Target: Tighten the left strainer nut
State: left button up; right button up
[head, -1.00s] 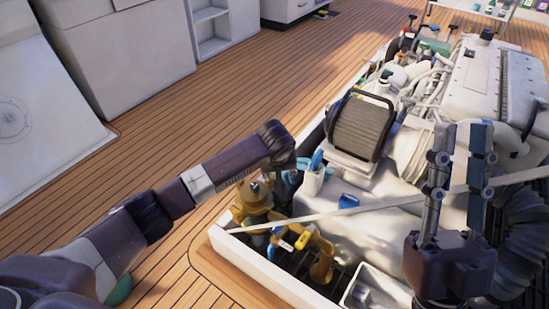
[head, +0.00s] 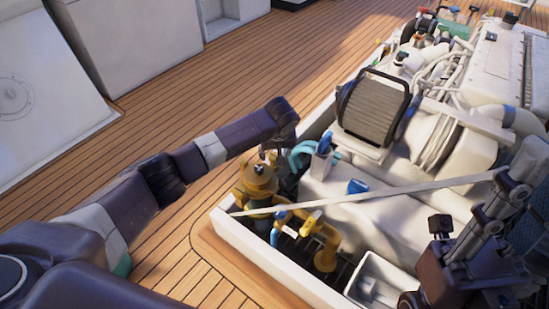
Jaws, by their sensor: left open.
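A bronze-yellow strainer (head: 258,183) stands in the near left corner of the engine hatch. A small nut (head: 261,168) seems to sit on top of its lid, but it is too small to see clearly. My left arm reaches in from the left, and my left gripper (head: 272,150) points down just above the strainer's top. It is open, its fingers are small and partly hidden by the wrist, and I cannot tell whether they touch the nut. My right gripper (head: 492,215) is at the lower right, away from the strainer; its jaw opening is unclear.
The hatch's white rim (head: 262,254) runs close in front of the strainer. A pale bar (head: 390,193) crosses the hatch. Yellow pipework (head: 326,248), blue hoses and the white engine (head: 500,70) crowd the inside. The wooden deck (head: 170,265) at left is clear.

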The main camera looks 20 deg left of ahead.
pick_arm(q)
jog(key=shift+w+f, duration=0.1)
jog(key=shift+f, duration=0.2)
jog(key=shift+c, duration=0.3)
jog(key=c, duration=1.1)
